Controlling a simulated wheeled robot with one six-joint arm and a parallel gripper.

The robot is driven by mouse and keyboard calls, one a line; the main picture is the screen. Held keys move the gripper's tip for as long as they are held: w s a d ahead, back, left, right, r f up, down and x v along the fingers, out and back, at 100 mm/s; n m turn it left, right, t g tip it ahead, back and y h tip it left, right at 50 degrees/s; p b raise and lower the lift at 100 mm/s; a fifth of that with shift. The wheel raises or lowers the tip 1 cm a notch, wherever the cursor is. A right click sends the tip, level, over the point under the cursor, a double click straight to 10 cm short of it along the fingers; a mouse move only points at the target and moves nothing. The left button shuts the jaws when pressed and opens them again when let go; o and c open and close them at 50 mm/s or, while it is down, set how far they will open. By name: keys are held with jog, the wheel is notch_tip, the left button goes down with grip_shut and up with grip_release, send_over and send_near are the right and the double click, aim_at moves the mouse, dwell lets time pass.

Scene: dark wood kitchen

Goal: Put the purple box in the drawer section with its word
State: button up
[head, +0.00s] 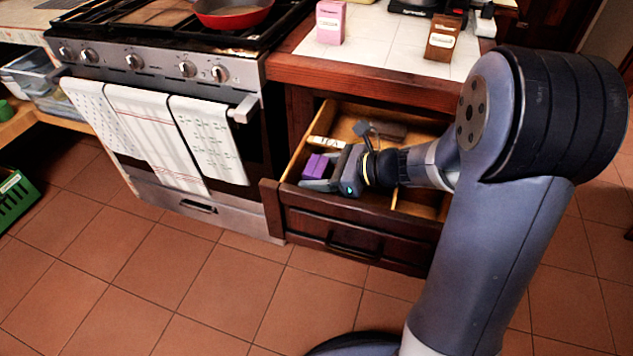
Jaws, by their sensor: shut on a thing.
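The purple box (315,166) is at the left end of the open wooden drawer (288,178), over or in its left part; I cannot tell whether it touches the bottom. My gripper (318,174) reaches in from the right and is shut on the box. The gripper hides part of the box and the middle of the drawer. The drawer has light wood dividers. A pale label or card (322,142) shows behind the box; its word is too small to read. A dark brown item (386,130) lies at the back of the drawer.
A pink box (330,22) and a brown box (442,38) stand on the tiled counter above the drawer. The stove (170,70) with hanging towels (150,130) is on the left. A green crate (14,198) sits at far left. The floor in front is clear.

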jog(key=shift+f, duration=1.1)
jog(key=shift+f+b, duration=0.25)
jog(key=shift+b, duration=0.15)
jog(key=o, duration=1)
jog(key=shift+o, duration=0.2)
jog(key=shift+r, duration=0.1)
jog(key=shift+d+r+p, duration=0.2)
jog(key=shift+r+p, duration=0.1)
jog(key=p+v, duration=0.2)
jog(key=v, duration=0.9)
jog(key=shift+s+d+p, duration=0.2)
jog(key=shift+d+p, duration=0.05)
jog(key=shift+p, duration=0.05)
jog(key=shift+r, duration=0.1)
